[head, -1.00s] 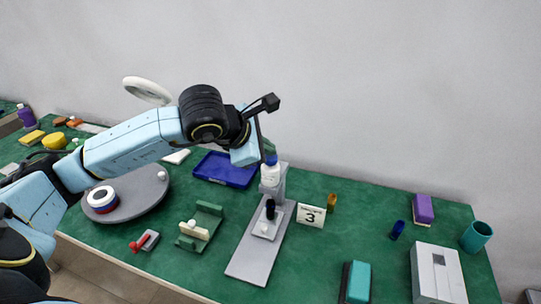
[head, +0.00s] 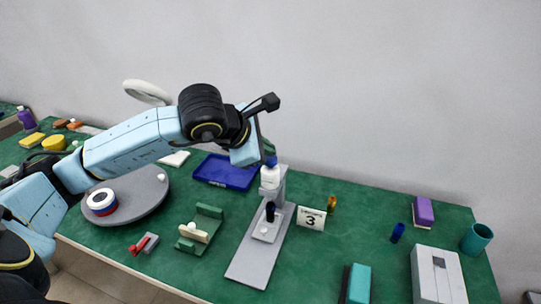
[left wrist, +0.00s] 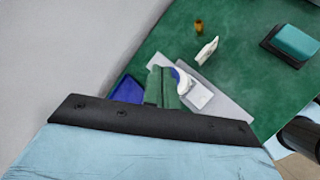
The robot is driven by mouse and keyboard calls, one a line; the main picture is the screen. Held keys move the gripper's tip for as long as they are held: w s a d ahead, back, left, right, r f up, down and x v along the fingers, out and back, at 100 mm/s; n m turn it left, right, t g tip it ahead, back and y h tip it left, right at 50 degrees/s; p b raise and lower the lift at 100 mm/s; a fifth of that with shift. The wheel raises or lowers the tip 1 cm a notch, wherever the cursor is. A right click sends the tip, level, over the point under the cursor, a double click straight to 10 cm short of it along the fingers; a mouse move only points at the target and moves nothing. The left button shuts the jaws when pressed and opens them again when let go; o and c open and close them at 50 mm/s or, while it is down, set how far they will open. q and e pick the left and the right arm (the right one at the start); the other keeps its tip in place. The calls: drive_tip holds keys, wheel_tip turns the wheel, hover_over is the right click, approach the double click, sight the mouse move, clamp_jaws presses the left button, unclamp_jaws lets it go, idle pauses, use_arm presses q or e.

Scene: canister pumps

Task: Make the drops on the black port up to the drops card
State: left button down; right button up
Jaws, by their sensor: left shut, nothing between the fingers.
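The pump, a white canister with a blue top (head: 270,178), is mounted on the upright of a long grey stand (head: 247,262). Below it a dark port (head: 270,211) stands on a pale plate on the stand. The card (head: 311,219) stands to the right and reads 3; its small word is hard to read. My left gripper (head: 268,151) is shut and empty at the pump's top, seemingly touching it. In the left wrist view its green fingers (left wrist: 162,87) partly cover the pump (left wrist: 184,82). Drops inside the port cannot be seen.
A blue tray (head: 225,171) lies behind left of the stand. A green holder (head: 201,228) and a red-handled item (head: 145,243) are to the left, near a grey turntable (head: 150,205). An amber bottle (head: 332,203) is behind the card.

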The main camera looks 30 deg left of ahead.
use_arm(q)
drive_tip(key=shift+r, duration=0.5)
drive_tip(key=shift+r+p, duration=1.55)
drive_tip(key=shift+r, duration=1.05)
drive_tip(key=shift+s+f, duration=0.1)
drive_tip(key=shift+f, duration=0.05)
